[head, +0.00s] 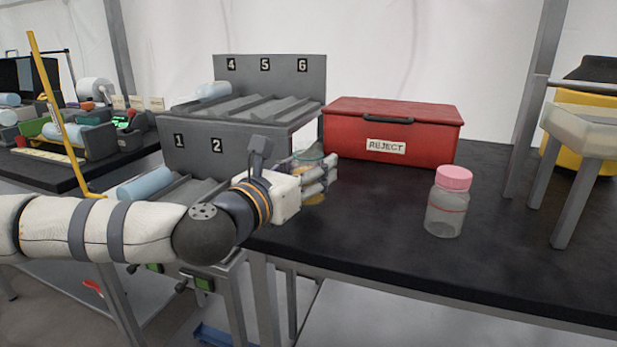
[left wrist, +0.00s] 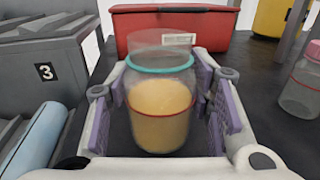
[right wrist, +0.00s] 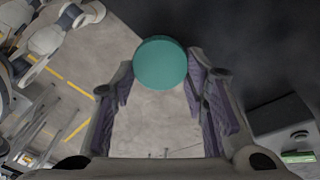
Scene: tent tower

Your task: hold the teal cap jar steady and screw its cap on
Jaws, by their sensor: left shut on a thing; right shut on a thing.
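The jar is clear with tan contents, a red line and a teal ring at its open neck. It stands upright between the purple pads of my left gripper (left wrist: 165,105), which is shut on it. In the left wrist view the jar (left wrist: 160,120) shows nearly whole. In the head view the jar (head: 318,198) is mostly hidden by my left gripper (head: 315,178). The round teal cap (right wrist: 160,63) is at the fingertips of my right gripper (right wrist: 160,78), which is shut on it. The cap is apart from the jar. My right arm is outside the head view.
A red reject box (head: 392,132) stands behind the jar. A pink-capped clear jar (head: 446,205) stands to the right on the dark table (head: 520,250). A grey numbered rack (head: 265,105) with pale blue cylinders (head: 146,185) is at left. The table between box and pink-capped jar is clear.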

